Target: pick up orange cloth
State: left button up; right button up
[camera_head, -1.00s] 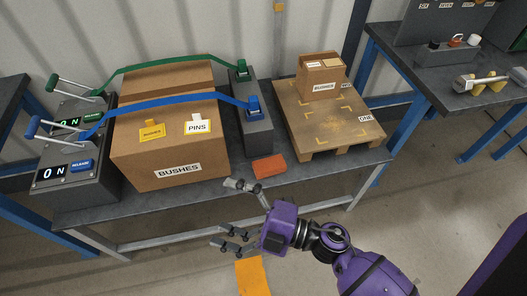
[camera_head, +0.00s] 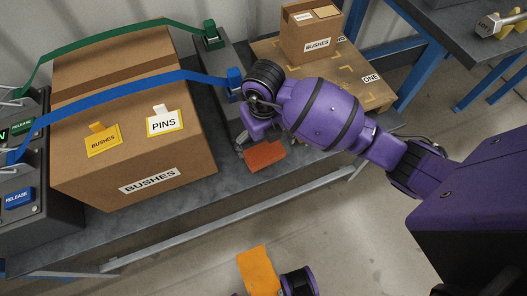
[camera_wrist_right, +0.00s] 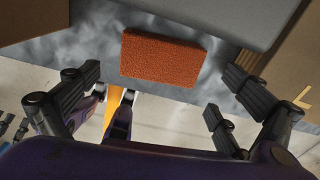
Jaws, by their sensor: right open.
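The orange cloth (camera_head: 265,156), a reddish-orange rough-textured rectangle, lies flat near the front edge of the grey table. In the right wrist view it (camera_wrist_right: 162,57) lies ahead, between the lines of the fingers. My right gripper (camera_wrist_right: 160,92) is open and empty, its fingers spread to both sides and apart from the cloth. In the head view the right gripper (camera_head: 246,147) is beside the cloth's left end, mostly hidden by its own wrist. A purple part of my left arm (camera_head: 297,282) shows at the bottom edge; its fingers are not clear.
A yellow-orange flat piece (camera_head: 257,270) is beside my left arm; I cannot tell whether it is held. A large cardboard box (camera_head: 130,130) stands left of the cloth.

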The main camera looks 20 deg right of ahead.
aim_at(265, 153)
notch_tip(265, 153, down, 5)
jog(key=shift+s+d+r+b, duration=0.1)
jog(key=shift+s+r+b, duration=0.05)
jog(key=shift+b, duration=0.15)
jog(key=c, duration=1)
pick_arm(q)
jog(key=shift+w+f, duration=0.2)
jog(key=shift+f, duration=0.05)
pick_arm(e)
jog(key=shift+c, duration=0.2)
